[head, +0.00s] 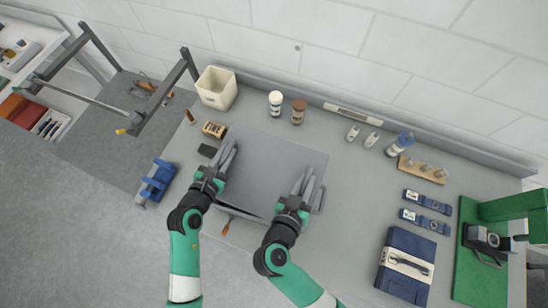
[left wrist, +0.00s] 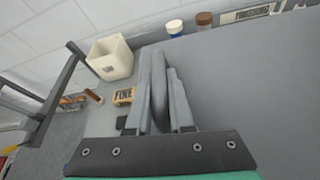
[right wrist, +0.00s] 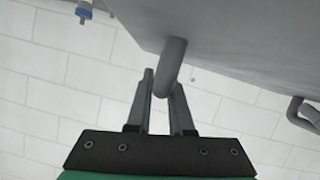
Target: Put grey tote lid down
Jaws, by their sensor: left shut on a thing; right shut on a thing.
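The grey tote lid (head: 268,170) is a flat grey panel over the left part of the workbench in the head view. My left gripper (head: 230,155) is shut on a grey handle at its left side; the left wrist view shows this handle (left wrist: 158,85) between the fingers (left wrist: 160,100). My right gripper (head: 305,185) is shut on the handle at the right side; the right wrist view shows that handle (right wrist: 170,65) between the fingers (right wrist: 163,95). The lid's near edge hides part of the bench. I cannot tell the gap beneath the lid.
An orange-handled tool (head: 226,228) lies near the front edge.

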